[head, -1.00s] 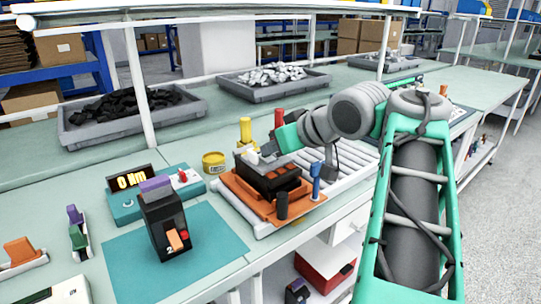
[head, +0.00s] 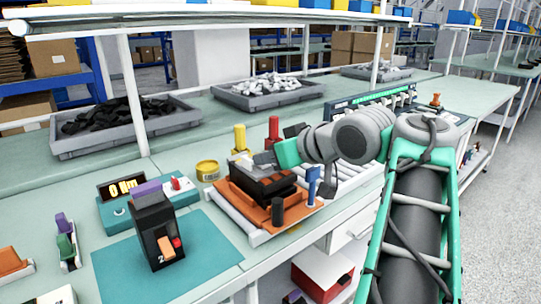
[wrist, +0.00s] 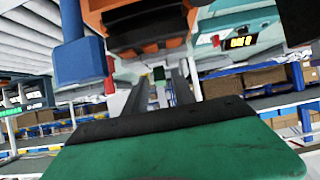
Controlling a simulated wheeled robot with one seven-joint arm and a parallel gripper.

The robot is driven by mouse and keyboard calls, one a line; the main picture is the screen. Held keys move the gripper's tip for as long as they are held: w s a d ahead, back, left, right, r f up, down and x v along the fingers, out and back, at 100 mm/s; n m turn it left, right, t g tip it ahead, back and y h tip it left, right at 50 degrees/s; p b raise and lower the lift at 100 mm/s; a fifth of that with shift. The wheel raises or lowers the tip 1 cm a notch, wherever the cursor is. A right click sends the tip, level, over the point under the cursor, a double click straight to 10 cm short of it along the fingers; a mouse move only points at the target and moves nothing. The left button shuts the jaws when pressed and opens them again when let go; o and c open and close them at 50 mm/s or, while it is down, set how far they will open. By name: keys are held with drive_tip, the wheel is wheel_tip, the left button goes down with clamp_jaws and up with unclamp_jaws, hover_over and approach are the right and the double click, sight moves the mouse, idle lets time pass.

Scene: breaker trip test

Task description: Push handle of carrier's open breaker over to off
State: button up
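An orange carrier (head: 258,212) sits on the roller conveyor and holds a dark breaker block (head: 268,186). My gripper (head: 258,160) is just above the block's top, coming in from the right. In the wrist view its two grey fingers (wrist: 161,92) stand apart with nothing seen between them. The carrier (wrist: 93,8) and its dark block (wrist: 143,18) show at the top of that view, with an orange part (wrist: 150,48) on the block. I cannot make out the handle's position or whether the fingers touch anything.
Blue (head: 312,186), yellow (head: 239,138) and red (head: 273,130) posts stand around the carrier. A black breaker (head: 157,232) stands on the teal mat (head: 208,245), by a tester with a display (head: 122,188). Trays of parts lie behind.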

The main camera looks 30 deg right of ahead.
drive_tip(key=shift+o, duration=0.5)
drive_tip(key=shift+s+r, duration=0.1)
drive_tip(key=p+v, duration=0.6)
drive_tip(key=v, duration=0.1)
drive_tip(key=shift+s, duration=0.25)
drive_tip(key=shift+r, duration=0.1)
